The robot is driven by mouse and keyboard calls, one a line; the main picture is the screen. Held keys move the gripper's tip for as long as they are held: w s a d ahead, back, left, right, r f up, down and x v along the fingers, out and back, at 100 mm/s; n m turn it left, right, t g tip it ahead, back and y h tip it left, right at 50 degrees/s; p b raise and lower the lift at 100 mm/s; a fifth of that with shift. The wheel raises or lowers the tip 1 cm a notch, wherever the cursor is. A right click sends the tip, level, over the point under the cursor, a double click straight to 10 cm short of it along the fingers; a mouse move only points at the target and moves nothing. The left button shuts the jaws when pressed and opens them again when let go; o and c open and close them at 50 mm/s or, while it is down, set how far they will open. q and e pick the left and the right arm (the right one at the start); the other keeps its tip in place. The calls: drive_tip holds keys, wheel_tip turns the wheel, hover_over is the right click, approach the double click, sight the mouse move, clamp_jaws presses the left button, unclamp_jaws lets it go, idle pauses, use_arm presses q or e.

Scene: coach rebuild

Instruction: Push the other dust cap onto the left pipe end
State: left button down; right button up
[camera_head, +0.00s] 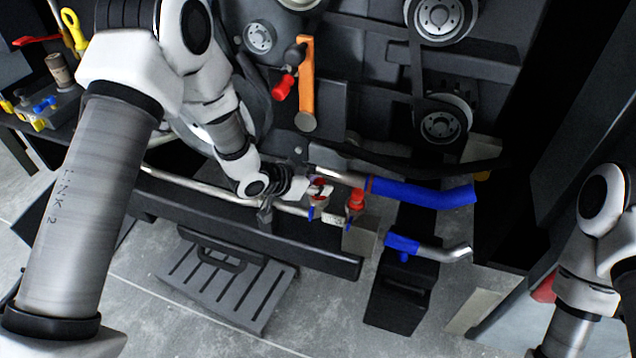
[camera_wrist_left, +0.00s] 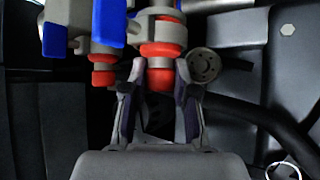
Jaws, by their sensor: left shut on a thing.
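My left gripper (camera_head: 318,190) is shut on a red dust cap (camera_wrist_left: 160,77), which sits between its two fingertips in the left wrist view. The held cap is in line with a grey pipe end (camera_wrist_left: 161,31) that has a red band. They look close or touching; I cannot tell how far the cap is on. A second red cap (camera_head: 356,197) sits on the neighbouring pipe end, to the right in the head view. It shows left of the fingers in the left wrist view (camera_wrist_left: 102,77). My right gripper is outside the head view; only its arm shows.
Blue valve handles (camera_wrist_left: 108,22) stand close beside the pipe ends. A blue hose (camera_head: 425,192) and a bent metal pipe with a blue sleeve (camera_head: 402,243) lie to the right. An orange-handled tool (camera_head: 306,80) is above. A grey slotted step (camera_head: 225,283) lies below.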

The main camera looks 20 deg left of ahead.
use_arm(q)
drive_tip(key=shift+s+f, duration=0.1)
drive_tip(key=shift+f, duration=0.05)
drive_tip(key=shift+c, duration=2.1)
unclamp_jaws()
drive_tip(key=shift+s+a+r+p, duration=0.1)
drive_tip(key=shift+a+r+p, duration=0.05)
drive_tip(key=shift+r+p, duration=0.2)
drive_tip(key=p+v, duration=0.4)
drive_tip(key=v, duration=0.3)
drive_tip(key=shift+s, duration=0.15)
